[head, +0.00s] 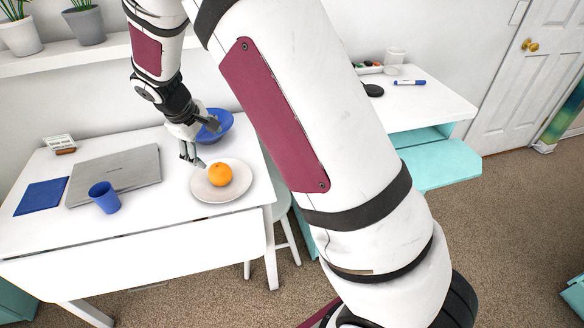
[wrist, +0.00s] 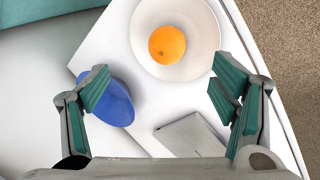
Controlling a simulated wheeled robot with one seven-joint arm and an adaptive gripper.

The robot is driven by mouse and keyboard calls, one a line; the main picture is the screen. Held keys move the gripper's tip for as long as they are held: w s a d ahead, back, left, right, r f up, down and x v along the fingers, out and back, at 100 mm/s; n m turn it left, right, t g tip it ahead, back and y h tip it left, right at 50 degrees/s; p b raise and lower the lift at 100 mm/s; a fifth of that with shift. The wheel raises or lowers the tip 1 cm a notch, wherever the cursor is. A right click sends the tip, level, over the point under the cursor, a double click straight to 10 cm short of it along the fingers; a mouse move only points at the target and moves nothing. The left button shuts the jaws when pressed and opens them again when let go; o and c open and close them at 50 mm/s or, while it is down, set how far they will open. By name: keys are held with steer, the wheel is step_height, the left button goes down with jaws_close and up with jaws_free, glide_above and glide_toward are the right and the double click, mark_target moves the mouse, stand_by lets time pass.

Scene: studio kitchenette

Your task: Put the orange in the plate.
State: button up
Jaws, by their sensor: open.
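The orange (head: 220,174) lies inside the rim of the pale round plate (head: 220,196) near the right end of the white table. In the wrist view the orange (wrist: 167,45) rests within the plate (wrist: 206,25), left of its middle. My gripper (head: 203,140) is above the table, behind the plate and in front of the blue bowl. In the wrist view my gripper (wrist: 160,88) has its fingers wide apart with nothing between them. The orange is beyond the fingertips and apart from them.
The blue bowl (head: 218,134) is partly hidden by my gripper. A grey laptop (head: 125,172), a blue cup (head: 105,198) and a blue flat item (head: 40,196) lie to the left. A white stool (head: 281,205) stands by the table's right end. Potted plants sit on the shelf above.

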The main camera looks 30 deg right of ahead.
steer(key=s+d+r+m+y, duration=0.1)
steer(key=s+d+r+m, duration=0.1)
steer(key=s+r, duration=0.65)
steer(key=s+d+r+m+y, duration=0.1)
steer(key=s+d+r+m, duration=0.1)
steer(key=s+r, duration=0.65)
steer(key=s+m+t+y, duration=0.1)
steer(key=s+m, duration=0.1)
steer(key=s, duration=1.7)
steer(key=shift+s+a+r+m, duration=0.3)
steer(key=shift+s+a+r, duration=0.1)
steer(key=shift+r+p, duration=0.4)
steer(key=shift+r, duration=0.1)
